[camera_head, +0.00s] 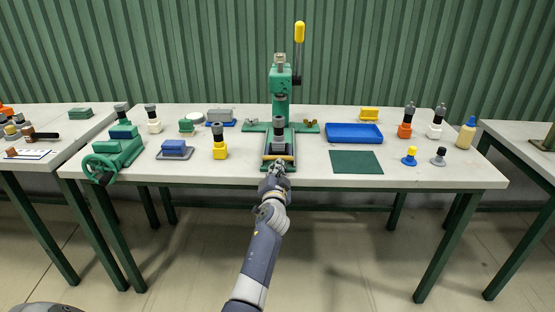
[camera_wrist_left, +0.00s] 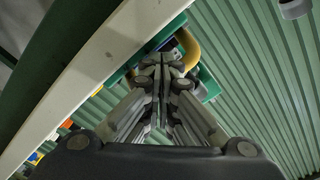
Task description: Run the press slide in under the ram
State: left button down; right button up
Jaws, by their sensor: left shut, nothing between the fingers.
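The green press (camera_head: 281,82) stands at the back middle of the bench, with a raised lever ending in a yellow grip (camera_head: 300,31). Its slide (camera_head: 267,151) lies in the green base at the front of the press, with a yellow bar handle (camera_head: 279,157) across its near end. A grey and black fitting (camera_head: 279,124) stands on or behind the slide, below the press head. My left gripper (camera_head: 279,168) is shut and empty, just in front of the handle. In the left wrist view its fingertips (camera_wrist_left: 160,62) are close to the yellow handle (camera_wrist_left: 188,46); contact is unclear.
A blue tray (camera_head: 354,140) and a green mat (camera_head: 356,162) lie right of the press. A yellow-based fitting (camera_head: 220,149) and a green vise (camera_head: 115,152) stand to the left. Several small fittings stand near the right end. The bench's front edge passes under my left wrist.

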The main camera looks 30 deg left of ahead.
pick_arm(q)
jog(key=p+v, duration=0.1)
jog(key=v, duration=0.4)
jog(key=shift+w, duration=0.1)
dwell(0.4)
